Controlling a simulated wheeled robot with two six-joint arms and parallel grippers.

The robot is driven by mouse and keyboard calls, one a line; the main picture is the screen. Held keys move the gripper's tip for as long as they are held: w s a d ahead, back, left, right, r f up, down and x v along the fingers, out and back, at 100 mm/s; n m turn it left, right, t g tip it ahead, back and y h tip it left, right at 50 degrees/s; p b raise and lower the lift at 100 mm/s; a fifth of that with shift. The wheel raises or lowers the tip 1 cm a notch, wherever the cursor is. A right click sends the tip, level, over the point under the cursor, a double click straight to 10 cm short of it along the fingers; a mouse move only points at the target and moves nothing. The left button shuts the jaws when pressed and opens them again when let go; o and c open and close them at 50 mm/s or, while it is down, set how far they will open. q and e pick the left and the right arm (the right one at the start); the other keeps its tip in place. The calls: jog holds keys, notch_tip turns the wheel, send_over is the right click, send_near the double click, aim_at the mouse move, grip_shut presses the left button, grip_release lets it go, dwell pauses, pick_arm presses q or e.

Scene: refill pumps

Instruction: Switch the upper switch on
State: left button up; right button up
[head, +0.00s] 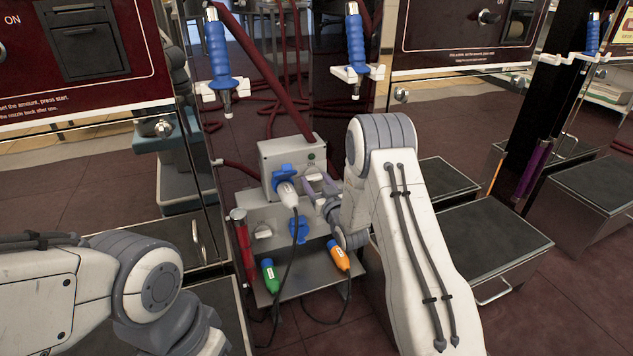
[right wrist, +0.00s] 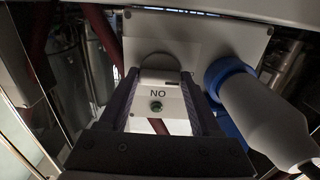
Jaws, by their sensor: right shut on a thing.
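The upper switch (head: 314,177) is a pale knob on the front of the upper grey box (head: 273,150), below an ON label and a small green lamp (head: 311,156). My right gripper (head: 316,186) is at this switch with its fingers shut on it. In the right wrist view the two fingers (right wrist: 156,85) reach to the round switch base, and the lamp (right wrist: 157,106) shows between them. The fingers hide much of the switch, so I cannot tell its turn position. A white plug (head: 287,193) sits in the blue socket (head: 283,171) beside it. My left gripper is out of view.
The lower box has a pale switch (head: 263,231) and a blue socket (head: 299,230). Blue nozzles (head: 218,50) hang above.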

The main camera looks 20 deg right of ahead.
jog(key=shift+m, duration=0.4)
jog(key=m+p, duration=0.2)
jog(key=m, duration=0.1)
jog(key=shift+m, duration=0.3)
jog(key=m+p, duration=0.1)
jog(key=m, duration=0.3)
jog(key=shift+m+p, duration=0.3)
jog(key=shift+p, duration=0.1)
jog(key=m+p, duration=0.1)
jog(key=m, duration=0.3)
jog(key=shift+m+p, duration=0.3)
jog(key=shift+p, duration=0.1)
jog(key=shift+m+p, duration=0.7)
jog(key=shift+m, duration=1.3)
jog(key=shift+f, duration=0.1)
jog(key=o, duration=1.4)
